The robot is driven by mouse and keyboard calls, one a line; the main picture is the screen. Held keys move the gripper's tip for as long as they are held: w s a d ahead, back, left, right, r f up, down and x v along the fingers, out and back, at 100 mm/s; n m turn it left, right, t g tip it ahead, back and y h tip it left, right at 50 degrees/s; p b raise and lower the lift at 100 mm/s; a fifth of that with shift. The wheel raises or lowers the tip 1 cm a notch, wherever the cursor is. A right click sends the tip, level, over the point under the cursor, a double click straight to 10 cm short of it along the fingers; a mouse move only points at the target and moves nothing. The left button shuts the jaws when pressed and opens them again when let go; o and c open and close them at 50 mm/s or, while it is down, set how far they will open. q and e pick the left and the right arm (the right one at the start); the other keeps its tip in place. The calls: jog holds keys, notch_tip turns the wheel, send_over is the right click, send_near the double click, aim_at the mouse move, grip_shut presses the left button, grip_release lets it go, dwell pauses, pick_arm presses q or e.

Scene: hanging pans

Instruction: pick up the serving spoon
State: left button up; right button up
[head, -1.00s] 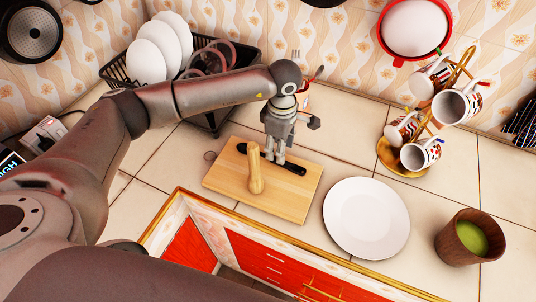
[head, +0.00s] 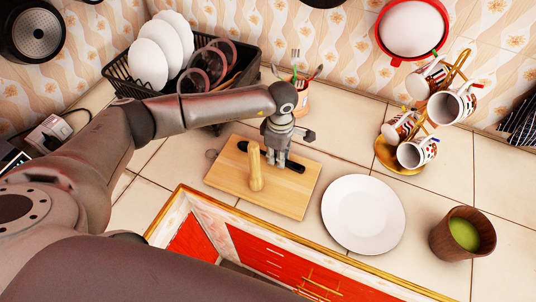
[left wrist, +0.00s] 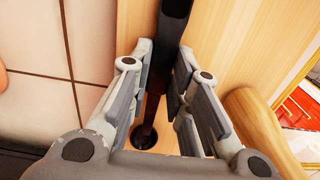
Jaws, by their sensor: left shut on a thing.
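The serving spoon (head: 294,166) appears as a long dark utensil lying on the wooden cutting board (head: 226,180). My left gripper (head: 274,168) is above the board with its fingers down around the spoon's dark handle. In the left wrist view, the handle (left wrist: 174,22) runs between the fingers of the left gripper (left wrist: 164,60), which is shut on it. The gripper and a wooden pestle-like piece hide part of the spoon in the head view. I cannot tell whether it is clear of the board. My right gripper is not in view.
The wooden pestle-like piece (head: 256,170) stands close beside the gripper. A white plate (head: 363,215) and a cup with green contents (head: 463,233) are to the right. A dish rack (head: 122,78), utensil holder (head: 302,100) and mug stand (head: 400,163) are behind.

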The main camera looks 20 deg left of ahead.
pick_arm(q)
jog(key=shift+r, duration=0.1)
jog(key=shift+w+r, duration=0.1)
jog(key=shift+r, duration=0.2)
notch_tip(320, 180, up, 9)
jog(key=b, duration=0.3)
jog(key=shift+r, duration=0.15)
dwell(0.7)
